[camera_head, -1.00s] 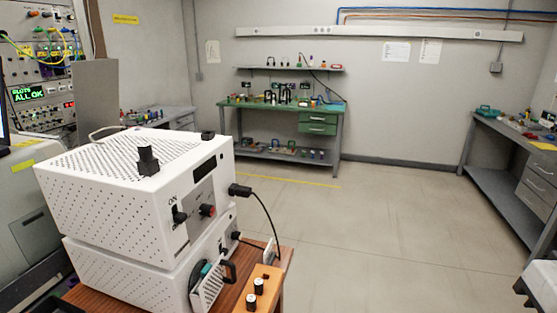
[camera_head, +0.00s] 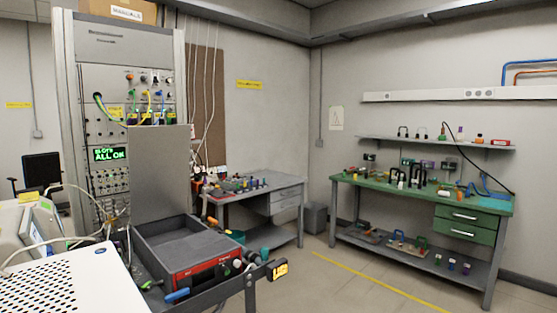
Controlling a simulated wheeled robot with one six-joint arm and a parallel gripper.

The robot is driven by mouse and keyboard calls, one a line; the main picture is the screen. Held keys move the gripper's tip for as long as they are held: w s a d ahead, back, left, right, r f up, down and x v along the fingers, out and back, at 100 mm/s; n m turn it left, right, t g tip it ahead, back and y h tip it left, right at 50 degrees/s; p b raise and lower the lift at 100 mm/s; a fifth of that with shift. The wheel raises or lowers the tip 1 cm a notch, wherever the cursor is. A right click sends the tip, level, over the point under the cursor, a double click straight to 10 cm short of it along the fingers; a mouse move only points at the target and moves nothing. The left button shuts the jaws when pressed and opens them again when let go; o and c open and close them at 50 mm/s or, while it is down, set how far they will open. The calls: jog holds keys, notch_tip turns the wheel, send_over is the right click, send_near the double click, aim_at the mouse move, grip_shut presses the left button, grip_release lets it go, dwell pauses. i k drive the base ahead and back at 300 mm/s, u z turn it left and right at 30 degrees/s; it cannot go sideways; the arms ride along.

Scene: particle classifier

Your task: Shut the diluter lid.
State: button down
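A grey open-topped box with a red front panel (camera_head: 207,272) stands on a dark cart at lower centre-left; I take it for the diluter, though its small lettering is too small to read. Its flat grey lid (camera_head: 160,172) stands upright at the back of the box, so the box is open and its dark inside shows. Small knobs and fittings sit at the panel's right end. A blue handle-like piece (camera_head: 177,295) is at the lower left of the panel. My gripper is not in view.
A white perforated housing (camera_head: 75,285) fills the lower left, near the box. A tall instrument rack (camera_head: 112,60) with cables stands behind the lid. A grey bench (camera_head: 265,195) and a green workbench (camera_head: 420,197) stand further back. The floor at right is clear.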

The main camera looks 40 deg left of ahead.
aim_at(159, 155)
jog(key=i, duration=2.05)
jog(key=u, duration=2.75)
jog(key=i, duration=1.1)
